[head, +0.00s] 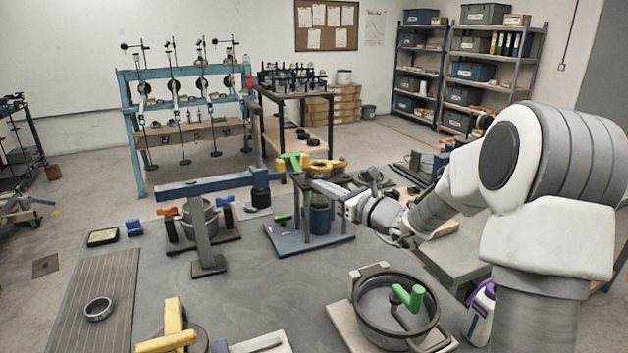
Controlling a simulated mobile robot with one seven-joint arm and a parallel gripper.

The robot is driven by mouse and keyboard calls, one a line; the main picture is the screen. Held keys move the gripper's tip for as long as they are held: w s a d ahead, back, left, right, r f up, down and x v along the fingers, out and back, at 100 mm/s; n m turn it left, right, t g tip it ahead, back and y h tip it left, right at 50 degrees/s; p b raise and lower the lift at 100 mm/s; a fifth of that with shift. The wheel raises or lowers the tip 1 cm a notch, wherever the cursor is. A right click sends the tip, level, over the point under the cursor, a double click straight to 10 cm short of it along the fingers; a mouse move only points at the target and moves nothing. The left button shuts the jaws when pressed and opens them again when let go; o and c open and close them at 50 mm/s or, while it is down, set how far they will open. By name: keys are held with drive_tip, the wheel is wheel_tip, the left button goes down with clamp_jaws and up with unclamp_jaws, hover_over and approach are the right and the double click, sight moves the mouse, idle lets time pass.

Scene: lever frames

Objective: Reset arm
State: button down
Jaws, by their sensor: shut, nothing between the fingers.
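My arm comes in from the right of the head view, bends at a large grey-and-white joint and reaches left over the work surface. My gripper (318,187) is at its far end, near the middle of the picture. It is small in the view and looks shut and empty. It points left, close to a dark upright frame on a blue base plate (300,243). A green-handled part (293,160) and a yellow part (325,167) show just behind it. I cannot tell whether the gripper touches any of these.
A blue beam on a post (204,240) stands left of the gripper. A round pot with a green handle (398,310) sits in front, below my arm. A metal ring (98,309) lies on a ribbed mat at left. Shelves (488,70) stand at the back right.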

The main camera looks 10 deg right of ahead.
drive_tip(key=s+a+r+n+g+p, duration=0.1)
drive_tip(key=s+a+r+n+g, duration=0.1)
drive_tip(key=s+a+n+g, duration=0.4)
drive_tip(key=s+a+r+n+g+p, duration=0.1)
drive_tip(key=s+a+n+g, duration=0.1)
drive_tip(key=s+n, duration=0.7)
drive_tip(key=s+d+n+h+p, duration=0.1)
drive_tip(key=s+d+n+h, duration=0.2)
drive_tip(key=s, duration=0.4)
drive_tip(key=s+d+r+n+g+h+p, duration=0.1)
drive_tip(key=s+d+n+h, duration=0.2)
drive_tip(key=s+n, duration=0.3)
drive_tip(key=s+d+n+h+p, duration=0.1)
drive_tip(key=s+d+n+h, duration=0.2)
drive_tip(key=s, duration=0.7)
drive_tip(key=shift+s+d+r+n+h, duration=0.2)
drive_tip(key=shift+n+h, duration=0.3)
drive_tip(key=shift+n, duration=0.5)
